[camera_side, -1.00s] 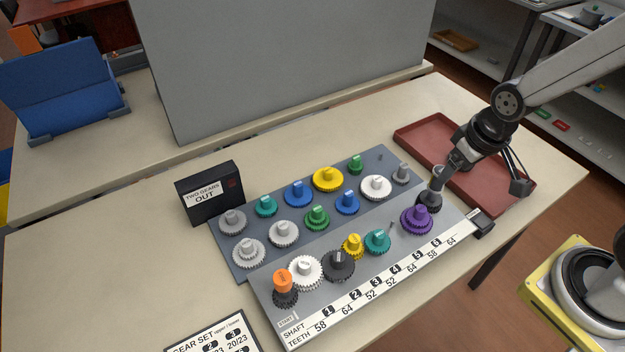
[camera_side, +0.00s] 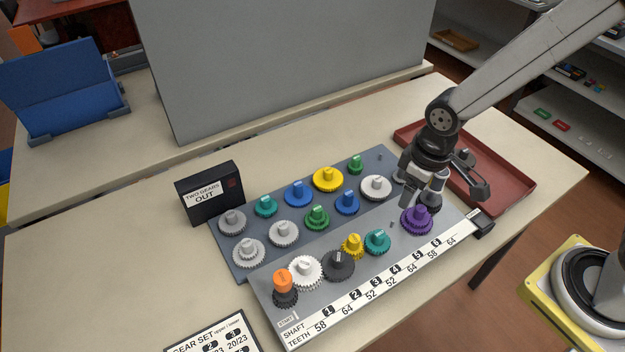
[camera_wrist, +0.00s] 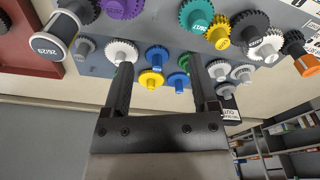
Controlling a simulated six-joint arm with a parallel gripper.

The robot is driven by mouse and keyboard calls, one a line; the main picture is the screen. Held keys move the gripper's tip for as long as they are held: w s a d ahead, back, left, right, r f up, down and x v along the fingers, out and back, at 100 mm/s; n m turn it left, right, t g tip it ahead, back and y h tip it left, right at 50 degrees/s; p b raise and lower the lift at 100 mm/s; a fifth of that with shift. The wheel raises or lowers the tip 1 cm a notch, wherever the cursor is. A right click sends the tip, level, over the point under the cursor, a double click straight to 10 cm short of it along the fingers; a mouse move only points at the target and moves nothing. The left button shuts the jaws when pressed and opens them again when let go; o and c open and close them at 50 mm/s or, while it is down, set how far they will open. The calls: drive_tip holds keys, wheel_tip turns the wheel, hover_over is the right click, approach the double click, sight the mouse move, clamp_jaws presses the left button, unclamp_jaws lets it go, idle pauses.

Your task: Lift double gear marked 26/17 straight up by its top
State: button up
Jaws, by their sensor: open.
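In the side view my gripper (camera_side: 418,200) is open and points down above the right part of the gear board, close to the purple gear (camera_side: 417,220). In the wrist view my gripper (camera_wrist: 160,68) has its jaws apart with nothing held. Between and beyond them show blue gears (camera_wrist: 157,54) and a yellow gear (camera_wrist: 150,79). A white gear (camera_wrist: 122,49) is by the left finger.
The board carries several gears, including teal (camera_side: 377,241), small yellow (camera_side: 353,246), dark grey (camera_side: 339,265) and orange-topped (camera_side: 284,284) ones. A red tray (camera_side: 515,207) lies behind right. A black box (camera_side: 210,192) stands back left. Bare table lies left of the board.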

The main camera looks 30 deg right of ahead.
sight(379, 233)
drive_tip(key=a+f+n, duration=0.1)
drive_tip(key=a, duration=0.1)
drive_tip(key=a+n, duration=0.1)
drive_tip(key=a, duration=0.1)
drive_tip(key=a+f+g, duration=0.1)
drive_tip(key=shift+a+f+n, duration=0.35)
drive_tip(key=shift+a+n, duration=0.05)
drive_tip(key=shift+f, duration=0.1)
drive_tip(key=shift+f, duration=1.2)
drive_tip(key=shift+f, duration=0.15)
drive_tip(key=shift+w+f, duration=0.15)
drive_tip(key=shift+f, duration=2.3)
clamp_jaws()
